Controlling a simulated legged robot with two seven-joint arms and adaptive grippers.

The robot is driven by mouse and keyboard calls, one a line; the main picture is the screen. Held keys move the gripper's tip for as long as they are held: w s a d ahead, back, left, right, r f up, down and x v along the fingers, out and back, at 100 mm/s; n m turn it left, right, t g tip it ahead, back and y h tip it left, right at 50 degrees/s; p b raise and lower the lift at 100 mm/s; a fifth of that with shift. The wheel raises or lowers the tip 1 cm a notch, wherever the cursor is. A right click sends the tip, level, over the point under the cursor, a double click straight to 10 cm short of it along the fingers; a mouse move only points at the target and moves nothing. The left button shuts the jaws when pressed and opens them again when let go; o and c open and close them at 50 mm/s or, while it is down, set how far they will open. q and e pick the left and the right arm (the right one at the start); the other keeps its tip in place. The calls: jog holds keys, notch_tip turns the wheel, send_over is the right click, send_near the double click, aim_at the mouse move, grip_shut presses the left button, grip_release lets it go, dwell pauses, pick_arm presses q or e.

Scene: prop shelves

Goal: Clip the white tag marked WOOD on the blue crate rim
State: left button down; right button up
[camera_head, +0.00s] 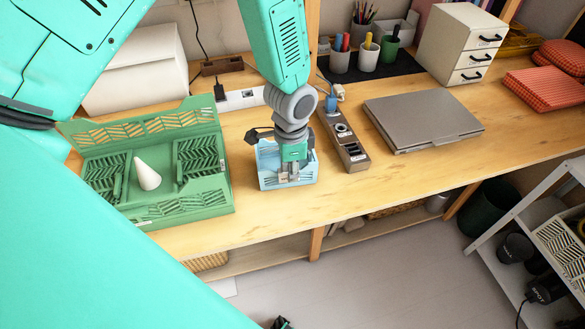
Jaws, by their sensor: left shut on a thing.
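The blue crate (306,170) is small and light blue, with slotted walls, and stands on the wooden bench near its front edge. My left gripper (288,174) points down at the crate's front rim and covers part of the crate. Its fingers are shut on a small pale piece, which I take to be the white tag. The fingers mostly hide it, and no lettering can be read. I cannot tell whether the piece touches the rim.
A green crate (215,195) with a white cone (147,174) stands to the left. A power strip (345,143) lies close to the blue crate's right, with a closed laptop (423,120) beyond. Pen cups (368,50) and a drawer box (460,45) stand behind. Bare bench lies in front.

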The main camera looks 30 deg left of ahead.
pick_arm(q)
jog(key=c, duration=1.4)
grip_release()
notch_tip(320, 180, up, 12)
jog(key=shift+f, duration=0.1)
jog(key=shift+s+f, duration=0.1)
